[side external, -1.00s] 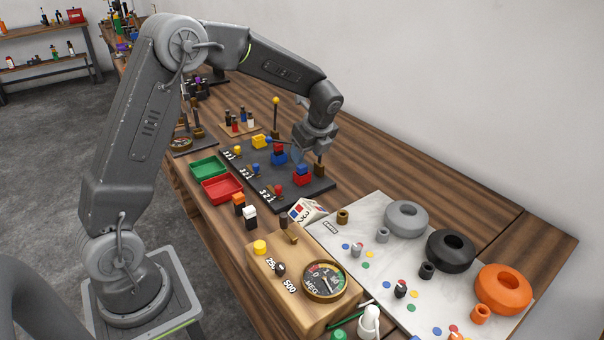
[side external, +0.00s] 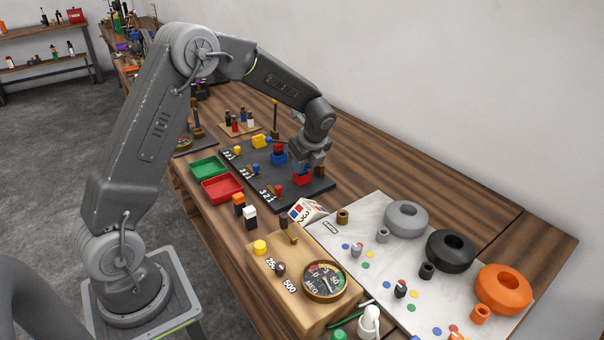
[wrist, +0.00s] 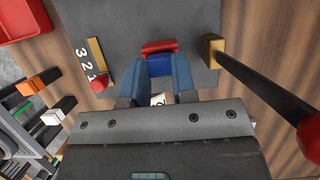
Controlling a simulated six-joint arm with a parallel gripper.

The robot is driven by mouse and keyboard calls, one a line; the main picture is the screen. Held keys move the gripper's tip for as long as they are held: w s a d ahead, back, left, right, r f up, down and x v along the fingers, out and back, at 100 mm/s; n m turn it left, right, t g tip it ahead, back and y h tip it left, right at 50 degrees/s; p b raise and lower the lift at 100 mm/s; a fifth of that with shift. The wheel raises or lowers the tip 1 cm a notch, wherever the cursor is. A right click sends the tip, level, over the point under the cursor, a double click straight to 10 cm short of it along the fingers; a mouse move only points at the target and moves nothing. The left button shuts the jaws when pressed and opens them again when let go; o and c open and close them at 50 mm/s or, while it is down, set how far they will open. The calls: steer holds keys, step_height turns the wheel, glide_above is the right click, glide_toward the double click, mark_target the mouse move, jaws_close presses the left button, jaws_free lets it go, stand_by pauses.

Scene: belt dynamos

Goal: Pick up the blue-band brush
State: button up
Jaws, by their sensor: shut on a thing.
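The blue-band brush (wrist: 160,66) shows in the wrist view as a blue block between my fingers, with the red holder (wrist: 158,46) just beyond it. My gripper (wrist: 156,78) is shut on the brush, one finger on each side. In the side view my gripper (side external: 304,168) points down at the red holder (side external: 302,180) near the right edge of the dark board (side external: 262,183). There the fingers mostly hide the brush. It appears still at the holder; I cannot tell whether it is lifted at all.
A blue holder with a red top (side external: 279,156) and a yellow holder (side external: 259,141) stand farther back on the board. A tall post (wrist: 250,80) stands close to my gripper's right in the wrist view. Green (side external: 208,167) and red (side external: 222,188) trays lie left of the board.

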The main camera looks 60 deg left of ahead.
jaws_close()
steer(key=shift+r, duration=0.5)
steer(key=r, duration=0.3)
steer(key=shift+s+a+r, duration=0.3)
steer(key=shift+r, duration=0.05)
steer(key=s+a+r, duration=0.6)
steer(key=s+a, duration=0.1)
steer(key=shift+s+a+r, duration=0.15)
steer(key=shift+s+a, duration=0.1)
steer(key=shift+s, duration=0.15)
